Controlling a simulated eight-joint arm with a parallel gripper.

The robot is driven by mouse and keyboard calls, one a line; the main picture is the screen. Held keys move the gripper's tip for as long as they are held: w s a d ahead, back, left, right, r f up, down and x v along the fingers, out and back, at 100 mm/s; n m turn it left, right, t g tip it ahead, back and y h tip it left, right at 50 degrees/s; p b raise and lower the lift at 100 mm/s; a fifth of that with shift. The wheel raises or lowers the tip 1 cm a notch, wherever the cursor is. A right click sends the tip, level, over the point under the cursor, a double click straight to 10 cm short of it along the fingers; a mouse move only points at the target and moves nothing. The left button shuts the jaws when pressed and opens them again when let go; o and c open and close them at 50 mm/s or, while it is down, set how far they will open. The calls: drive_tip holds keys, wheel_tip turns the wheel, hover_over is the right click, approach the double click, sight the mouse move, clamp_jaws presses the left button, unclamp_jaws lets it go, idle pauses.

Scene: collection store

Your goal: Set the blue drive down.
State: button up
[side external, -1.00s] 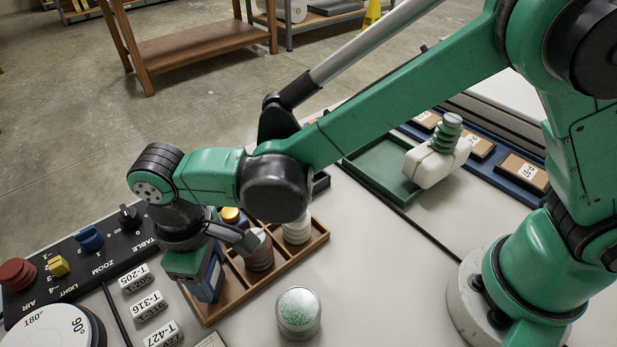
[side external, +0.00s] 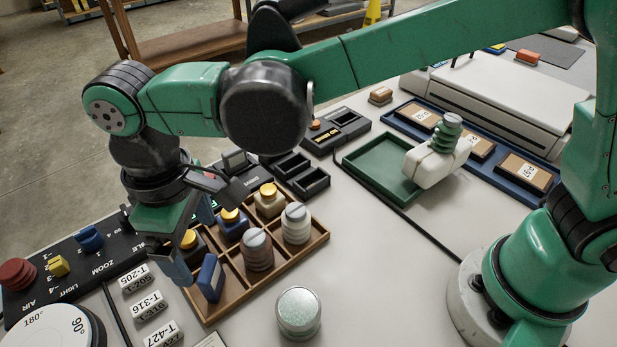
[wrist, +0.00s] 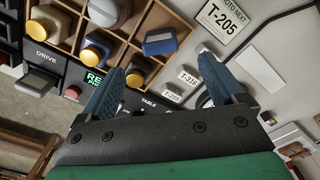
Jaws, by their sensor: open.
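The blue drive (side external: 210,278) stands, slightly tilted, in the near-left compartment of the wooden divided tray (side external: 281,276). It also shows in the wrist view (wrist: 160,42), near the tray's edge. My gripper (side external: 190,238) is open and empty, raised above and a little to the left of the drive. In the wrist view its blue fingers (wrist: 162,68) are spread wide with nothing between them, and the drive lies beyond the gap. Part of the tray's left end is hidden behind a finger in the side view.
Yellow-capped bottles (side external: 268,200) and ribbed containers (side external: 296,223) fill other compartments close by. A control panel (side external: 60,285) with knobs lies left, white labels (side external: 151,305) in front of it. A glass jar (side external: 299,313) stands in front. A green tray (side external: 370,178) is farther right.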

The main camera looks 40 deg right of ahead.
sight(207, 268)
wheel_tip(207, 268, up, 5)
drive_tip(key=w+d+r+m+t+y, duration=0.1)
drive_tip(key=d+m+t, duration=0.1)
drive_tip(key=d, duration=0.5)
drive_tip(key=w+d+r+m+t, duration=0.1)
drive_tip(key=d+m, duration=0.1)
drive_tip(key=d, duration=0.6)
drive_tip(key=s+d+f+m+t, duration=0.1)
drive_tip(key=d+m+t, duration=0.1)
drive_tip(key=d, duration=0.4)
drive_tip(key=s+d+f+m+t+h, duration=0.1)
drive_tip(key=s+d+f+m+t, duration=0.1)
drive_tip(key=d, duration=0.4)
drive_tip(key=shift+s+f+m, duration=0.3)
drive_tip(key=shift+m, duration=0.2)
